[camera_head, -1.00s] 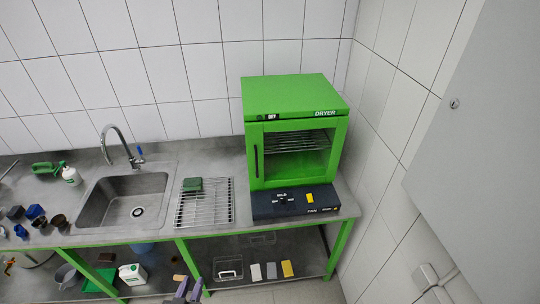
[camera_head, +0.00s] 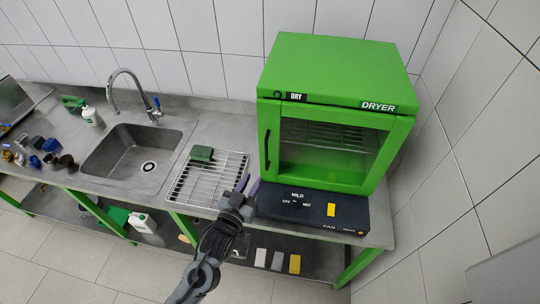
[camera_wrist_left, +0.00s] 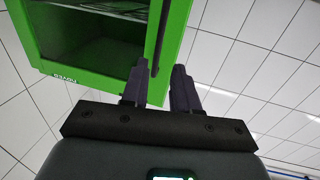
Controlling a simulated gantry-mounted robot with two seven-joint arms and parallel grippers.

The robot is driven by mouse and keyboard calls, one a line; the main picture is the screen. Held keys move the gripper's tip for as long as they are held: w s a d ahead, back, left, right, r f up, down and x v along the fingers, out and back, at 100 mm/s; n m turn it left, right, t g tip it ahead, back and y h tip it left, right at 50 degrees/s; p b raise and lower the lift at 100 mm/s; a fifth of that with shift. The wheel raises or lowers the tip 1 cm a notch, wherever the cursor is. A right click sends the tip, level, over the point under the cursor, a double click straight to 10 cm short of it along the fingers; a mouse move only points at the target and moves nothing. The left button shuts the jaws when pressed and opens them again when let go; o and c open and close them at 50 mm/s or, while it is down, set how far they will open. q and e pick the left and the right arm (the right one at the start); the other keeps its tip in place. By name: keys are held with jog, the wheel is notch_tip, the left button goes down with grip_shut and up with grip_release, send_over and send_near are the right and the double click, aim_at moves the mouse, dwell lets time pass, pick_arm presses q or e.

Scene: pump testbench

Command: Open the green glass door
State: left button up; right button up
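The green dryer (camera_head: 335,70) stands on the counter, with its glass door (camera_head: 325,150) shut on the front. A black vertical handle (camera_head: 267,150) is on the door's left side. My left gripper (camera_head: 246,184) is in front of the dryer's lower left corner, below and left of the handle. In the left wrist view the gripper (camera_wrist_left: 159,88) is open and empty. The door handle (camera_wrist_left: 161,35) appears there beyond the fingertips, roughly in line with the gap, and is not gripped. My right gripper is out of view.
A dark control panel (camera_head: 312,210) with a yellow switch sits under the dryer. A wire rack (camera_head: 207,180) with a green block (camera_head: 201,154) lies left of it, beside the sink (camera_head: 135,155). A tiled wall (camera_head: 470,150) stands close on the right.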

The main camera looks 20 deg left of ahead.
aim_at(266, 156)
pick_arm(q)
jog(key=w, duration=0.6)
jog(key=w+p, duration=0.1)
jog(key=w, duration=0.3)
jog(key=shift+d+r, duration=0.25)
jog(key=shift+d, duration=0.05)
jog(key=shift+w, duration=0.75)
grip_shut()
